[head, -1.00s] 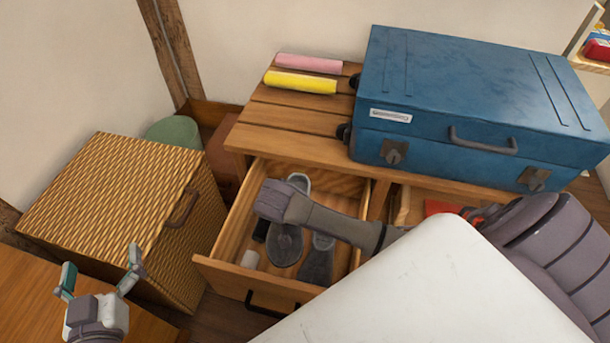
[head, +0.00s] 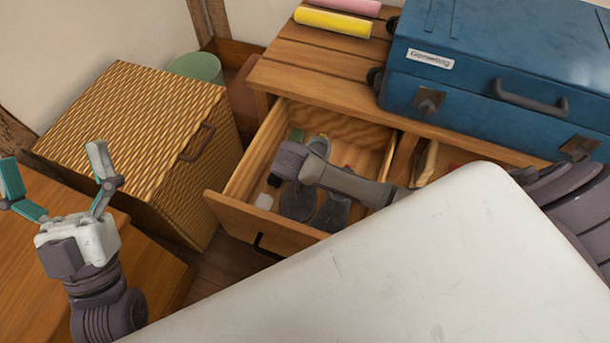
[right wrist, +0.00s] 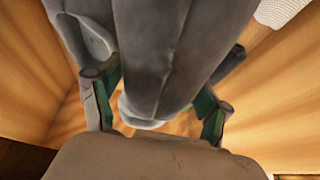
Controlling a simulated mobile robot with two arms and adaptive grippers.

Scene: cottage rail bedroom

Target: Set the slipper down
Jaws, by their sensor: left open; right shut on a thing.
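Two grey slippers lie in the open drawer in the head view, the left one (head: 297,201) beside the right one (head: 333,212). My right gripper (right wrist: 160,92) is down in the drawer, its green-padded fingers on both sides of a grey slipper (right wrist: 165,45) and shut on it. In the head view my own wrist hides those fingers and part of that slipper. Another grey piece, probably the second slipper (right wrist: 82,38), shows at the upper left in the right wrist view. I cannot tell whether the held slipper touches the drawer floor. My left gripper (head: 55,175) is open and empty.
The wooden drawer (head: 250,221) also holds a small white item (head: 264,201) and a green item (head: 296,135). A blue suitcase (head: 480,60) and a yellow roll (head: 333,22) lie on the bench above. A wicker box (head: 130,125) stands left of the drawer.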

